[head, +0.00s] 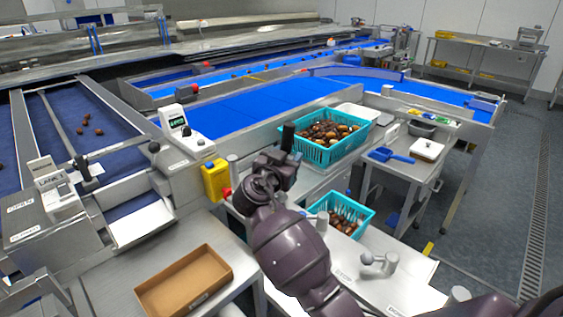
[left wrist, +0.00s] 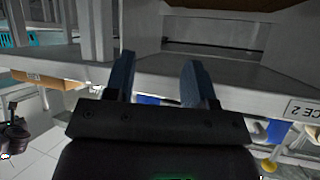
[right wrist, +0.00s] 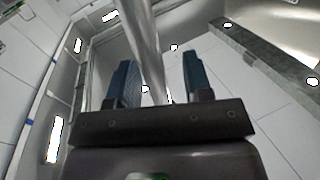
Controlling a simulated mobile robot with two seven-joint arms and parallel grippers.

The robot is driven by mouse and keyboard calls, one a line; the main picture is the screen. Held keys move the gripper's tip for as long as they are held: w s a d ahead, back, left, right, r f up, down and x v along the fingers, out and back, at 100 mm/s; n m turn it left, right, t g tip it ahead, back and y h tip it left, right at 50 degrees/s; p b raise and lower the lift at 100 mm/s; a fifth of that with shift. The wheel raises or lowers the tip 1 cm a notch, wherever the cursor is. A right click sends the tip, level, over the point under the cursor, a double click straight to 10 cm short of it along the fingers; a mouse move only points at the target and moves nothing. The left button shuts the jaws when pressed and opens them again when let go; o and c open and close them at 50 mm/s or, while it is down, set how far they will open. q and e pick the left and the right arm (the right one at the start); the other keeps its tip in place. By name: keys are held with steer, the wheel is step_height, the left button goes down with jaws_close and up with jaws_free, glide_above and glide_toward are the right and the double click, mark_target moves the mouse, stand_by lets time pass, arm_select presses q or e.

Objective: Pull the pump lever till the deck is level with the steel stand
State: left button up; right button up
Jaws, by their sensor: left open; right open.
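My right gripper (head: 285,150) is in the middle of the head view, in front of the upper teal crate. In the right wrist view, its open fingers (right wrist: 155,82) stand either side of a bright steel rod (right wrist: 145,40), perhaps the pump lever; contact cannot be told. The rod is hidden behind my gripper in the head view. A pale deck (head: 395,290) bears a lower teal crate of dates (head: 342,215). The upper teal crate (head: 320,140) sits on a steel surface, probably the stand, higher than the deck. My left gripper (left wrist: 160,80) is open and empty near a steel edge.
A knobbed steel fitting (head: 378,263) stands on the deck. A brown tray (head: 184,281) lies on the bench at the front left. A yellow box (head: 215,180) with a red knob is left of my right gripper.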

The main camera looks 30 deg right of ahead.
steer(key=shift+w+d, duration=0.2)
steer(key=shift+c, duration=0.4)
